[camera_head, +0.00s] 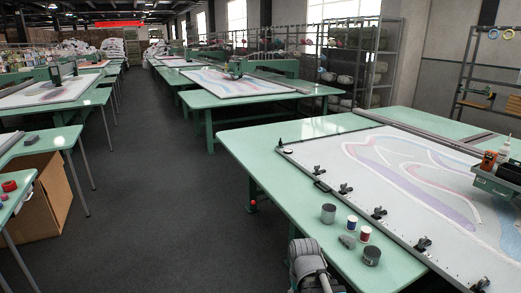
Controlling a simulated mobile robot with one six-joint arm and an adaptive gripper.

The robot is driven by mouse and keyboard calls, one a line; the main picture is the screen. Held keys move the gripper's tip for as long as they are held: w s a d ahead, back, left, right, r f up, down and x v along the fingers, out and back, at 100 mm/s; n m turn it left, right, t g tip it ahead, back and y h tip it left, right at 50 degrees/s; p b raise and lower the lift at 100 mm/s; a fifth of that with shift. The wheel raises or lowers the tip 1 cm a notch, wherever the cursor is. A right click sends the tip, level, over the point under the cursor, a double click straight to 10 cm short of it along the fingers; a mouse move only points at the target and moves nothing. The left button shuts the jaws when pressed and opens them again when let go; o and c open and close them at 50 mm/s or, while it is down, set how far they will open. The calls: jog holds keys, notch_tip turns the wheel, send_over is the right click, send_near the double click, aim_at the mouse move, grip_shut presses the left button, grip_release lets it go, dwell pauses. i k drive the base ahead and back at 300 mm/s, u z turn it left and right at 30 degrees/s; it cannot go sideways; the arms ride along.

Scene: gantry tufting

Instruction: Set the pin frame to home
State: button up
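The pin frame (362,202) lies flat on the large green table (262,172) at the right. Its near-left edge carries several black clamps, one of them here (379,213). White cloth with purple, pink and blue curved shapes (400,170) is stretched within it. A small black handle-like part (322,186) sits at the same edge, too small to make out clearly. The frame's right and near ends run out of the picture. A grey rounded part of my arm shows at the bottom centre; my gripper is not in view, so its state is hidden.
A cardboard box (42,200) stands left. The dark aisle floor (150,200) is clear.

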aim_at(425, 187)
jog(key=z, duration=0.25)
jog(key=i, duration=1.55)
jog(key=z, duration=0.3)
